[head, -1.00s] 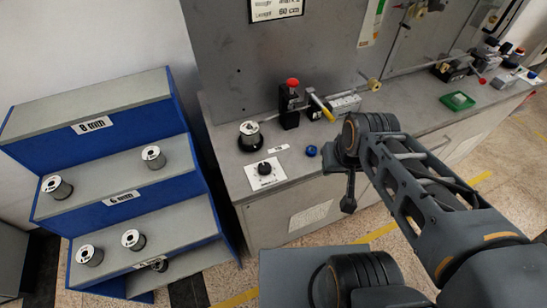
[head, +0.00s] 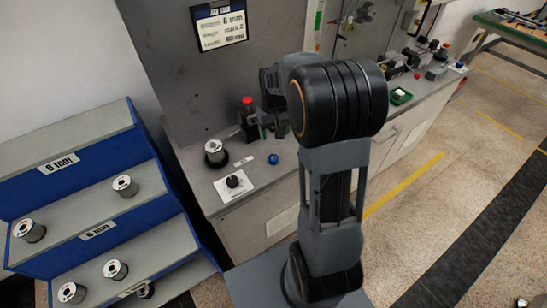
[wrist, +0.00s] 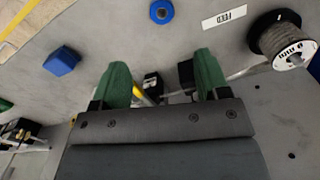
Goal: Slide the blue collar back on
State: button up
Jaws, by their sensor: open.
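The blue collar (head: 273,159) is a small ring lying flat on the grey bench top. It also shows at the top edge of the wrist view (wrist: 162,11), beyond my fingers. A wire spool (head: 215,153) stands on a black base at the bench's left end; the wrist view shows it on a spindle at the top right (wrist: 285,40). My gripper (wrist: 163,75) is open, its two green fingers apart with nothing held. In the head view it (head: 275,131) is over the back of the bench, partly hidden by my arm, beside the red-topped black block (head: 249,119).
A black knob on a white plate (head: 233,184) sits at the bench front. A blue block (wrist: 62,61) shows at the wrist view's left. A blue stepped rack (head: 88,195) with several spools stands left. A grey panel rises behind the bench.

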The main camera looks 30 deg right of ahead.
send_over(274, 156)
jog(key=f, duration=0.7)
jog(key=shift+s+a+f, duration=0.1)
jog(key=shift+s, duration=0.15)
jog(key=shift+s+a+f+p, duration=0.15)
jog(key=shift+f+p, duration=0.65)
jog(key=shift+f, duration=1.9)
jog(key=c, duration=1)
jog(key=shift+r, duration=0.1)
jog(key=shift+c, duration=0.2)
